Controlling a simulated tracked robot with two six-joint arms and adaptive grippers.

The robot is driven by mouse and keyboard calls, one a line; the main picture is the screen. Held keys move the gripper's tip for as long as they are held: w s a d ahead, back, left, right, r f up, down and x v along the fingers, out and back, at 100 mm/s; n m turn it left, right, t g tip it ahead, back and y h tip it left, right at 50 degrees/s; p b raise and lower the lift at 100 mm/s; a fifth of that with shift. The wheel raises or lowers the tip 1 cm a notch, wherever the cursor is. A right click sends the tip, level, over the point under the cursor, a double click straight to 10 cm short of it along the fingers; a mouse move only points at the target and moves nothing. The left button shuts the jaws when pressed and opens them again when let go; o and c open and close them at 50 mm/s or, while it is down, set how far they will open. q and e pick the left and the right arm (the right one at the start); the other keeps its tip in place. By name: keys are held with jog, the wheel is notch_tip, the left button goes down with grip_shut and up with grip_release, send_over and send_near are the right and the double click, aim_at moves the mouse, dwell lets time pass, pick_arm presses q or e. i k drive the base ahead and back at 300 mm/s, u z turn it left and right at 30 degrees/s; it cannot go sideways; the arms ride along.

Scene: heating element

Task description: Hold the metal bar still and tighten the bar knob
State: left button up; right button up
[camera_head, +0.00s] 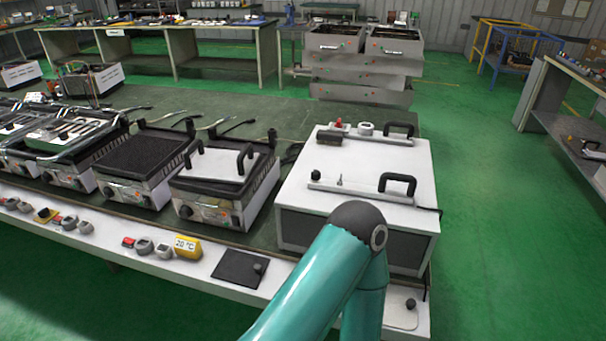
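A white box-shaped unit (290,190) stands at the right end of the near table. A flat metal bar (350,190) lies across its top near the front edge. A black handle (397,180) stands at the bar's right end, and a small black knob (315,174) sits at its left end. A thin upright pin (339,182) stands on the bar between them. I cannot tell how tight the knob is. One teal link of my arm rises from the bottom and covers part of the unit's front. Neither gripper is in view.
A second bar (360,138) with a black handle (398,129) lies at the back of the unit's top. Several grill units, including one with a white lid (215,165), stand to the left. A dark square plate (240,267) lies on the front ledge. Green floor is clear at right.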

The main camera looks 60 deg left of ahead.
aim_at(316, 175)
jog(key=z, duration=1.4)
jog(key=i, duration=0.1)
jog(key=u, duration=3)
jog(key=i, duration=0.55)
jog(key=z, duration=0.3)
jog(key=k, duration=0.85)
jog(key=u, duration=0.2)
jog(key=i, duration=0.9)
jog(key=z, duration=0.1)
